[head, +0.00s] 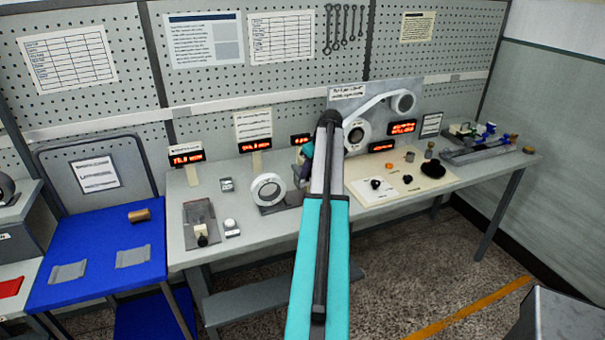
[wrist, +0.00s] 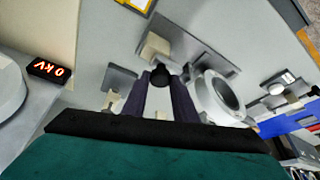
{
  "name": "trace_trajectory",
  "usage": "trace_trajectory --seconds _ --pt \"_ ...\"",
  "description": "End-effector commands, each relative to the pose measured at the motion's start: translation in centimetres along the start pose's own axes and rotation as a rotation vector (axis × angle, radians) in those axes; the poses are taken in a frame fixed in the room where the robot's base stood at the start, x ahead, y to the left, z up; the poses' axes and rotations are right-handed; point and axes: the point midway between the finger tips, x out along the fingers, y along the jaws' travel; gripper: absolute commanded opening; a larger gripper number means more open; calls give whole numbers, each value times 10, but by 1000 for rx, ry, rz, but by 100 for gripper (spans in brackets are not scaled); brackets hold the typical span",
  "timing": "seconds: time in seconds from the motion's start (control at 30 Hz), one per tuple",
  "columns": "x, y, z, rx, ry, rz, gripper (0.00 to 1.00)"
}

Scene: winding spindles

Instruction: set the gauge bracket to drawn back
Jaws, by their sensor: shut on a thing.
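My gripper (wrist: 160,88) is shut on a black round knob (wrist: 160,74) in the wrist view, with one dark finger on each side. The knob appears to belong to the gauge bracket, whose pale grey block (wrist: 155,46) shows just beyond it. How far the bracket is drawn cannot be told. A white ring-shaped spool (wrist: 218,97) stands close to the right of the fingers, apart from them. In the head view my teal arm covers the bracket and most of the gripper. The spool (head: 268,190) shows left of the arm there.
A red display reading 0 kV (wrist: 49,70) is left in the wrist view. A blue table (head: 95,255) stands at left.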

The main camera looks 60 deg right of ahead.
Motion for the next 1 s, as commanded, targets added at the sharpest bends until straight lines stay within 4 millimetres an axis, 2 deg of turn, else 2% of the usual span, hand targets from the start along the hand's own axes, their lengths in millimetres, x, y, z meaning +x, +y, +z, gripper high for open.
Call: trace_trajectory --seconds 0.03,0.1,0.2,0.53,0.57,0.6,1.0 --pt "0 11 2 2 1 2 0" --pt "-2 20 6 2 1 2 0" --pt "-4 28 9 2 1 2 0" --pt "-6 32 12 1 1 7 0" --pt "-6 32 12 1 1 7 29" --pt "-6 32 12 2 1 7 33" --pt "-5 31 12 2 0 3 33"
